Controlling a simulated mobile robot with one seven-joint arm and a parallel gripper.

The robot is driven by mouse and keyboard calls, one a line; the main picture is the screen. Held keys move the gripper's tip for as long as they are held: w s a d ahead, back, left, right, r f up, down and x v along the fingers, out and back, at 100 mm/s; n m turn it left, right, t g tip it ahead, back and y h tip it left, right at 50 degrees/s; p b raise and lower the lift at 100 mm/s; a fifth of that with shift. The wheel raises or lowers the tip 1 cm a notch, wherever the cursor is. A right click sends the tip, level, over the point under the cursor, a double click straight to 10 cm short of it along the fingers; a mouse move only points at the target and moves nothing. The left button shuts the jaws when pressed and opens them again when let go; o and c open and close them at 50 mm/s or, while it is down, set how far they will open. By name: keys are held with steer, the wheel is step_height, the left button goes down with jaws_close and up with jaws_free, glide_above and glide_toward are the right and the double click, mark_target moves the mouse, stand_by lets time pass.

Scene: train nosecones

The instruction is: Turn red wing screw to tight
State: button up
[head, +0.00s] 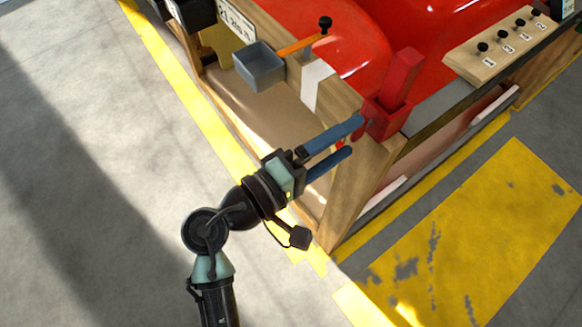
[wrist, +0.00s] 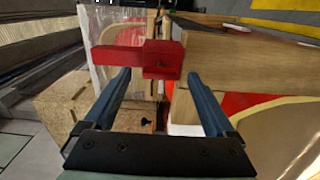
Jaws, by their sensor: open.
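A red piece (head: 398,82) sits at the corner of the wooden frame, with a boxy block low down and a long flat arm rising from it. I cannot tell whether this is the wing screw itself or its holder. In the wrist view the red block (wrist: 162,60) lies just beyond my fingertips, its arm pointing left. My gripper (head: 356,137) is open, with two blue fingers spread apart. In the wrist view my gripper (wrist: 159,76) has nothing between its fingers. The fingertips are close to the block; whether one touches it is unclear.
The wooden frame (head: 352,200) holds a large red shell (head: 335,30). A grey open box (head: 260,66) and an orange lever (head: 298,46) are left of the red piece. A wooden board with black knobs (head: 498,52) is at right. The floor in front is clear.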

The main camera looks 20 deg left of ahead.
steer(key=v, duration=1)
steer(key=shift+s+a, duration=0.15)
steer(key=shift+s, duration=0.15)
steer(key=w+d+r+m+t+y, duration=0.3)
steer(key=w+r+m+y, duration=0.3)
steer(key=w+r, duration=1)
steer(key=s+d+r+m+t+y, duration=0.1)
steer(key=s+d+r+m+t, duration=0.2)
steer(key=r, duration=0.7)
steer(key=s+d+r+t+y, duration=0.15)
steer(key=s+r+t, duration=0.25)
steer(key=r, duration=0.5)
steer(key=s+d+r+m+t+y, duration=0.1)
steer(key=s+r+m+t+y, duration=0.2)
steer(key=r, duration=0.7)
step_height(320, 180, up, 15)
steer(key=n+p, duration=0.1)
steer(key=p, duration=1.3)
steer(key=shift+s+f+h+p, duration=0.25)
steer(key=shift+h+p, duration=0.05)
steer(key=shift+h, duration=0.15)
